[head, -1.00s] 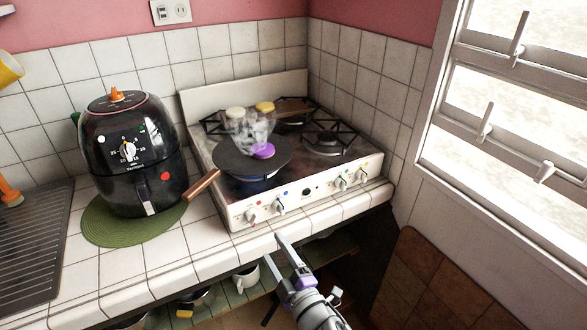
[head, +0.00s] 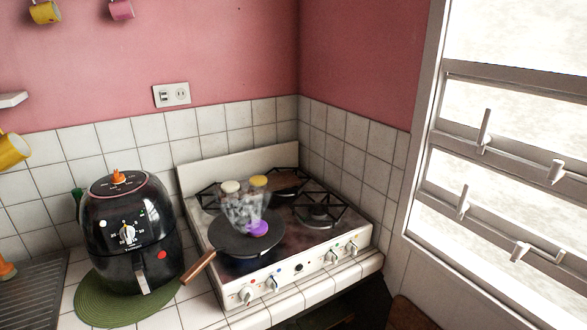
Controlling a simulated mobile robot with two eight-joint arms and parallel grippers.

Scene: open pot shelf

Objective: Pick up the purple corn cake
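The purple corn cake (head: 258,228) is a small round purple disc. It lies on the right part of a dark flat griddle pan (head: 232,244) on the front left of the stove, with the pan's wooden handle (head: 198,267) pointing to the lower left. A white cake (head: 230,187) and a yellow cake (head: 258,181) show behind it, above a greyish, smoke-like patch (head: 242,208). I cannot tell what those two rest on. Neither of my grippers is in the head view.
The white stove (head: 310,261) has knobs along its front and a free burner (head: 318,212) at the right. A black air fryer (head: 130,240) stands on a green mat (head: 100,308) to the left. A window (head: 500,150) is at the right.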

